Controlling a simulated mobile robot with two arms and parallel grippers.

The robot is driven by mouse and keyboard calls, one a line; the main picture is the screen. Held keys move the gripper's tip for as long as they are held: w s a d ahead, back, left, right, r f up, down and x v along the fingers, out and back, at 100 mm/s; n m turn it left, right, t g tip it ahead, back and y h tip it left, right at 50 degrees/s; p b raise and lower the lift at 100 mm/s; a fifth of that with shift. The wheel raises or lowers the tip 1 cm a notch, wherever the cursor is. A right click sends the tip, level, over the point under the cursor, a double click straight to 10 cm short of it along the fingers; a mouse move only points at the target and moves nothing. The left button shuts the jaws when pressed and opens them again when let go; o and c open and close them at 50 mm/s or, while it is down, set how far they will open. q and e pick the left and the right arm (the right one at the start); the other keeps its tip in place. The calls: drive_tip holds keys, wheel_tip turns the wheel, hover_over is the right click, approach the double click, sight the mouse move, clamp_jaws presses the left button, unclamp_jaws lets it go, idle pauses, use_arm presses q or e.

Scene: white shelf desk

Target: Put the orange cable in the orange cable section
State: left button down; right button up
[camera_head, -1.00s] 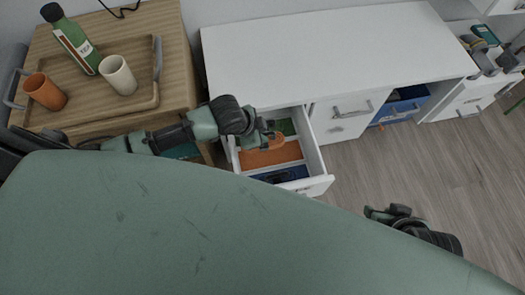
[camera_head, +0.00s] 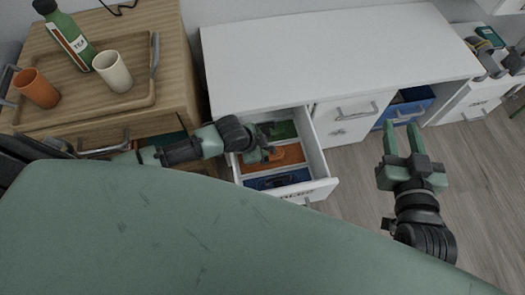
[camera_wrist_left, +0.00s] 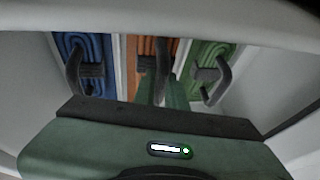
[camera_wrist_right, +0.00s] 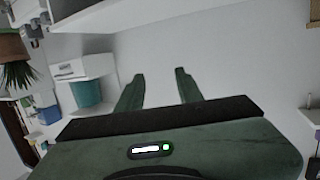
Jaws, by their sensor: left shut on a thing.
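The open white drawer (camera_head: 318,160) has green (camera_head: 284,130), orange (camera_head: 291,154) and blue (camera_head: 262,184) sections side by side. My left gripper (camera_head: 268,146) reaches into it over the orange section. In the left wrist view, the ribbed orange cable (camera_wrist_left: 152,47) shows between a blue cable (camera_wrist_left: 98,47) and a green one (camera_wrist_left: 208,56), each with a dark curved piece. My left fingers are shut at the orange cable's dark piece, low in the drawer; the exact contact is partly hidden. My right gripper (camera_head: 402,140) is open and empty, right of the drawer.
A white desk top (camera_head: 330,55) lies above the drawer. A closed cabinet door (camera_head: 350,118) and an open compartment with a blue box (camera_head: 405,108) are to its right. A wooden cabinet at left bears a tray (camera_head: 140,98), a bottle (camera_head: 66,38) and two cups.

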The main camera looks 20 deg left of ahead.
use_arm(q)
drive_tip(key=shift+f, duration=0.65)
use_arm(e)
drive_tip(key=shift+w+a+r+t, duration=0.15)
drive_tip(key=shift+r+t, duration=0.25)
drive_tip(key=shift+r, duration=0.25)
drive_tip(key=shift+w+a+r+t, duration=0.15)
drive_tip(key=shift+r+t, duration=0.25)
drive_tip(key=shift+r, duration=0.2)
use_arm(q)
drive_tip(key=shift+f, duration=0.15)
drive_tip(key=c, duration=1.5)
unclamp_jaws()
drive_tip(key=shift+o, duration=0.2)
use_arm(e)
drive_tip(key=shift+r, duration=0.1)
